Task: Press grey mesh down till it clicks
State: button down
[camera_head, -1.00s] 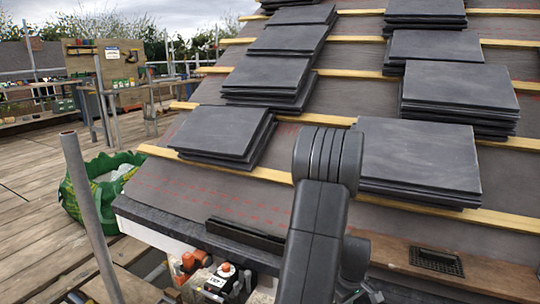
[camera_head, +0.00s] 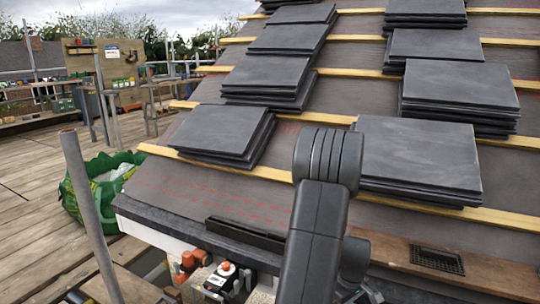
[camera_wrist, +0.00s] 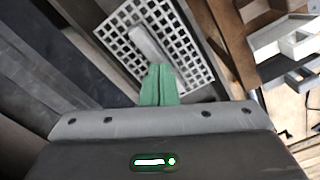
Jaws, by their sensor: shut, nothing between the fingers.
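A grey mesh (camera_wrist: 190,52), a square grid with a lighter grey bar (camera_wrist: 146,43) across its middle, shows at the top of the wrist view. My gripper (camera_wrist: 159,68) has its green fingers shut together and empty. The fingertips overlap the mesh in the picture, close to the lower end of the bar. I cannot tell whether they touch it.
Stacks of dark slates (camera_head: 418,155) rest on the wooden battens (camera_head: 225,166) up the roof. A dark strip (camera_head: 245,234) lies along the eave, with orange-topped items (camera_head: 226,270) below. A metal pole (camera_head: 88,215) and a green bag (camera_head: 78,205) stand at left.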

jog(key=shift+f, duration=0.4)
dwell(0.6)
notch_tip(320, 180, up, 9)
jog(key=p, duration=0.6)
jog(key=shift+p, duration=0.3)
jog(key=shift+f, duration=0.15)
notch_tip(320, 180, down, 8)
jog(key=b, duration=0.7)
jog(key=shift+f, duration=0.25)
